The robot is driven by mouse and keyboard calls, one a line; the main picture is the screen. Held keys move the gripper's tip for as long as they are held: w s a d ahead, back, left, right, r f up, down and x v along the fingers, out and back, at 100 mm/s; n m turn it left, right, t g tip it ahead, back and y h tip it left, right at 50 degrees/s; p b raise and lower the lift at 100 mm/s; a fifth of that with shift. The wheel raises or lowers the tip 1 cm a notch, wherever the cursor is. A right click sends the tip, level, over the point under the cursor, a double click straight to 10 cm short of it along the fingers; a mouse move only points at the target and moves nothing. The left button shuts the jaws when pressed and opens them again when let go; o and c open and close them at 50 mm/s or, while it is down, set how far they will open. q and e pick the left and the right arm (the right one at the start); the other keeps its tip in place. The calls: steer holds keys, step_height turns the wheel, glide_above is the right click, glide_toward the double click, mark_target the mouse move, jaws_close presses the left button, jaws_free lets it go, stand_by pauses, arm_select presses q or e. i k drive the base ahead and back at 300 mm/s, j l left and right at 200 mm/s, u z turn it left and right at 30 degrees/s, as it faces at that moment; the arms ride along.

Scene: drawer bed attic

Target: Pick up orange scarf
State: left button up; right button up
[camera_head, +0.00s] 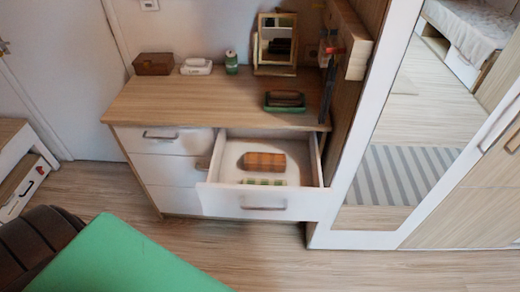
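A folded orange-brown plaid cloth (264,162), which looks like the orange scarf, lies inside the open top right drawer (262,207) of a wooden-topped white dresser (190,98). A smaller green and white striped folded item (263,182) lies in front of it, partly hidden by the drawer front. Neither of my grippers shows in the head view.
On the dresser top are a brown box (153,64), a white item (196,67), a green container (231,62), a framed mirror (275,44) and a dark green and brown stack (285,100). A mirrored wardrobe (365,229) stands right. Floor before the drawer is clear.

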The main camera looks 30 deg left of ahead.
mark_target(266, 162)
steer(key=u, duration=0.85)
steer(key=i, duration=0.4)
steer(key=i+u, duration=0.3)
steer(key=i+l+u, duration=0.25)
